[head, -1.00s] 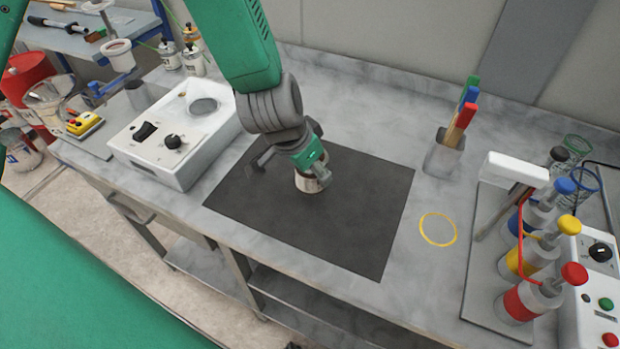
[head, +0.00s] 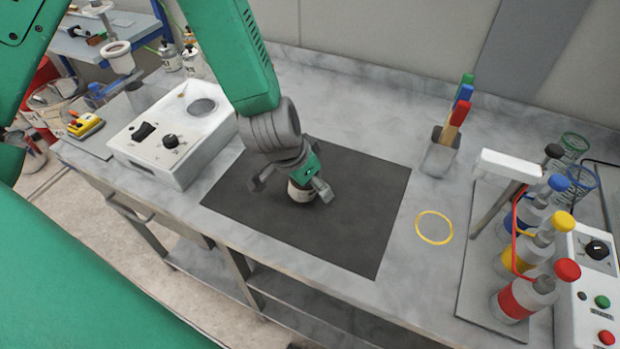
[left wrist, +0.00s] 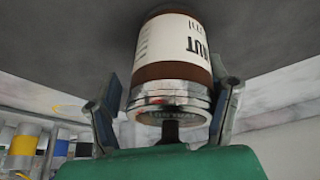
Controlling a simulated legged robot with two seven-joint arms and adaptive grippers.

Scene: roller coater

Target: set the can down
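The can (head: 300,192) is small, with a white and brown label. It stands on the dark mat (head: 350,235) under my left gripper (head: 291,190). In the left wrist view the can (left wrist: 178,55) shows its label and a shiny metal end towards the palm, with its far end at the dark mat surface. The fingers of my left gripper (left wrist: 165,108) are spread on either side of it. A gap shows at the left finger; the right finger is very close to the can, and I cannot tell whether it touches. My right gripper is not in view.
A white control box (head: 172,140) stands left of the mat. A yellow ring (head: 434,228) is marked on the bench right of it. A tool holder (head: 439,155) and a rack of colour-capped bottles (head: 527,290) stand further right. The bench behind the mat is clear.

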